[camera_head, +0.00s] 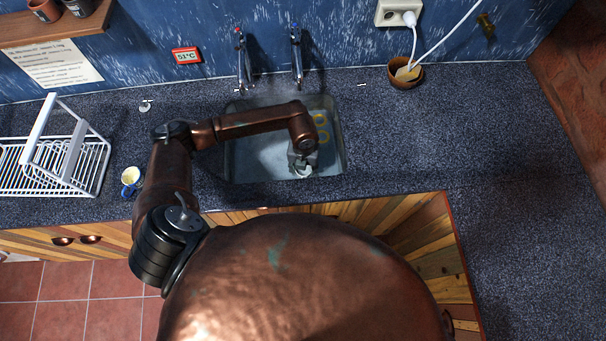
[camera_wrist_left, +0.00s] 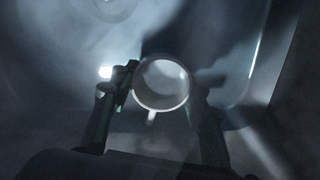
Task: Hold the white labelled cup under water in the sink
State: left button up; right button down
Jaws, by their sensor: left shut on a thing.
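The white cup (camera_head: 304,174) is inside the sink (camera_head: 240,162), near its front edge. My left gripper (camera_head: 301,160) reaches down into the sink and is shut on the cup. In the left wrist view the cup (camera_wrist_left: 161,84) shows its round open mouth between the two dark fingers, with its handle toward the bottom of the picture. That view is dim and hazy. The sink looks bluish as if holding water, but I cannot tell the water level. The cup's label is not readable. My right gripper is not in view.
Two taps (camera_head: 244,62) (camera_head: 296,58) stand behind the sink. Yellow rings (camera_head: 321,120) show in the sink. A brown pot (camera_head: 405,77) is at the back right. The right counter is clear.

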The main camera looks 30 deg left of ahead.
pick_arm(q)
notch_tip(320, 180, up, 18)
jog(key=p, duration=1.1)
jog(key=shift+r+p, duration=0.2)
jog(key=shift+p, duration=0.2)
